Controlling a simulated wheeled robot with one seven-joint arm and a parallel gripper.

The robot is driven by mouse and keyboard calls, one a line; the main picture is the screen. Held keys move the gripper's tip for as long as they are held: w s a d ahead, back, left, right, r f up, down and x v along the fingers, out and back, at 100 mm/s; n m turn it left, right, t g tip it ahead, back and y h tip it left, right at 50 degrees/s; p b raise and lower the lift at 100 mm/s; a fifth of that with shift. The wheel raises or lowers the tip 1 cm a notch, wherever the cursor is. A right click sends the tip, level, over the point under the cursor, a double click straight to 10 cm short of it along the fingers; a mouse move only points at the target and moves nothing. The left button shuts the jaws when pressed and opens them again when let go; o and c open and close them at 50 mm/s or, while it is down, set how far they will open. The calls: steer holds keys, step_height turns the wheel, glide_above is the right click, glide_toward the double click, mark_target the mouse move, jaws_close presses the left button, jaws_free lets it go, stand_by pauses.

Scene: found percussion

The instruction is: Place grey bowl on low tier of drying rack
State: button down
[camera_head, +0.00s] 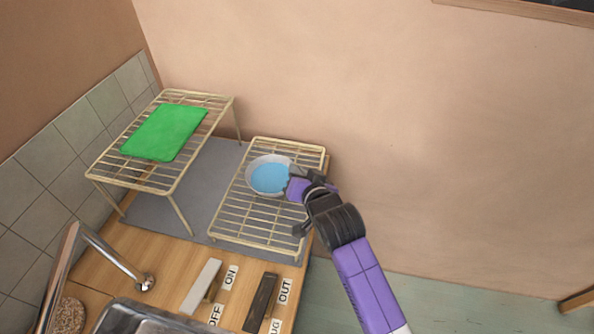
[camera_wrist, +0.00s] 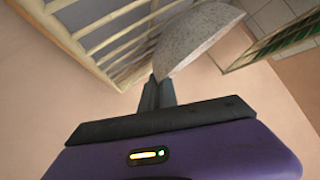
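The grey bowl (camera_head: 268,177) has a pale grey rim and a blue inside, and it sits over the low tier (camera_head: 240,222) of the drying rack. Its speckled grey outside shows in the wrist view (camera_wrist: 196,40). My gripper (camera_head: 291,184) is at the bowl's right edge. In the wrist view its dark fingers (camera_wrist: 158,84) are close together on the bowl's rim. I cannot tell whether the bowl's base touches the wires. The low tier also shows at the upper left of the wrist view (camera_wrist: 100,32).
The high tier (camera_head: 160,184) stands to the left with a green board (camera_head: 166,132) on it. A grey mat (camera_head: 203,188) lies beneath. A tap (camera_head: 112,256), a sink (camera_head: 140,318) and two switches (camera_head: 203,286) (camera_head: 260,302) are in front. A wall stands behind.

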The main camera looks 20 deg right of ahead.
steer(key=shift+f, duration=0.15)
steer(key=c, duration=1.6)
jaws_free()
steer(key=shift+r, duration=0.25)
steer(key=shift+s, duration=0.35)
steer(key=b+v, duration=0.1)
steer(key=v, duration=1)
steer(key=shift+s+r, duration=0.1)
steer(key=shift+s, duration=0.05)
